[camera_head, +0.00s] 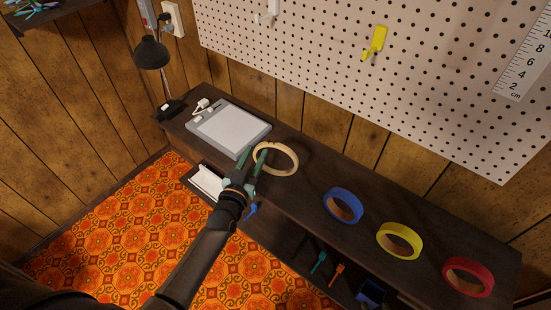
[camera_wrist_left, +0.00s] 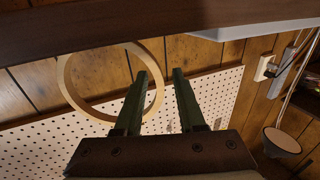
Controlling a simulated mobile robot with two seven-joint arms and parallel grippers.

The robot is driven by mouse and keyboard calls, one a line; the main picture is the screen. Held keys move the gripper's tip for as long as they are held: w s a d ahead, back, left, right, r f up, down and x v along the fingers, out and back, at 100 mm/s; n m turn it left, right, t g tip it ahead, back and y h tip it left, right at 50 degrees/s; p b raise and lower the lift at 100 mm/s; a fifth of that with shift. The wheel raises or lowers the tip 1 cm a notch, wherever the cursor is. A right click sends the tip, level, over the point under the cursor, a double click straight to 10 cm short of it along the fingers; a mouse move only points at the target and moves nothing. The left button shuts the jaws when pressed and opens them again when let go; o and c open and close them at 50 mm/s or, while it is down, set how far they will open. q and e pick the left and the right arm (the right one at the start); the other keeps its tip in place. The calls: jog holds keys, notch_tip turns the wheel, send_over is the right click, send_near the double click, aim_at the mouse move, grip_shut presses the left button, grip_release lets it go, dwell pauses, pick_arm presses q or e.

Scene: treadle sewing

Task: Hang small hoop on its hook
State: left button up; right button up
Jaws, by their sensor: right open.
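A pale wooden hoop (camera_head: 290,171) is at the dark shelf top's edge, beside the grey tablet; in the left wrist view it is a ring (camera_wrist_left: 70,95) left of centre. My left gripper (camera_head: 254,152) is at its left side, fingers apart. In the left wrist view the near rim shows in the gap between the fingers (camera_wrist_left: 160,72), with space around it; I cannot tell whether they touch it. A yellow hook (camera_head: 378,40) and a white hook (camera_head: 268,12) are on the pegboard, both empty. My right gripper is out of view.
Blue (camera_head: 343,205), yellow (camera_head: 398,241) and red (camera_head: 468,277) hoops lie along the shelf top (camera_head: 310,200) to the right. A grey tablet (camera_head: 230,130) and black lamp (camera_head: 151,55) are at the left. The pegboard (camera_head: 320,60) has wide free areas. A ruler (camera_head: 525,60) is at right.

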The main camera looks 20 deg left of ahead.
pick_arm(q)
grip_shut()
jog(key=shift+r, duration=0.15)
pick_arm(e)
jog(key=shift+r, duration=0.1)
dwell(0.3)
